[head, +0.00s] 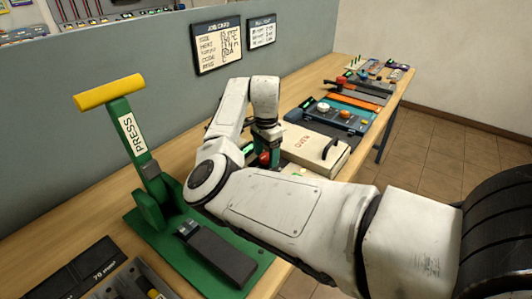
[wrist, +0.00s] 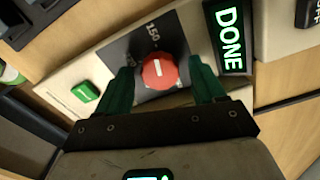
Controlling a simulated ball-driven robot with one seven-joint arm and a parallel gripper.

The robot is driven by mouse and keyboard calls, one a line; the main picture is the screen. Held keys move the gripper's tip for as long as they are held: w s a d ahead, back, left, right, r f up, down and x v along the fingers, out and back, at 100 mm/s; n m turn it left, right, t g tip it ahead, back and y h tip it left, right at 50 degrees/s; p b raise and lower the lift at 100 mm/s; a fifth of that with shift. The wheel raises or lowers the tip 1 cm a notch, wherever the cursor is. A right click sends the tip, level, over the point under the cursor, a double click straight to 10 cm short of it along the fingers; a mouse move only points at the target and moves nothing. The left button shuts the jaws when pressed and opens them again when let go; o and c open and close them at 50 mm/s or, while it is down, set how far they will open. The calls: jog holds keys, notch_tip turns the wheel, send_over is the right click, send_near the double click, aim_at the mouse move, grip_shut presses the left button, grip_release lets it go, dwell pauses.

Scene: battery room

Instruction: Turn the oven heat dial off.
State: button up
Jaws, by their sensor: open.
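The red heat dial (wrist: 165,71) has a short white mark and sits on a dark plate marked 150 in the wrist view. My gripper (wrist: 161,67) is open, with one green finger on each side of the dial. I cannot tell whether the fingers touch it. In the head view the red dial (head: 265,158) shows just under my gripper (head: 266,147), partly hidden by my arm.
A lit DONE sign (wrist: 229,35) and a green button (wrist: 85,92) flank the dial. A green press (head: 160,200) with a yellow handle stands to the left. Several devices line the bench beyond the oven. A job card (head: 218,46) hangs on the partition.

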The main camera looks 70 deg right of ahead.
jog(key=c, duration=1.1)
jog(key=shift+o, duration=0.2)
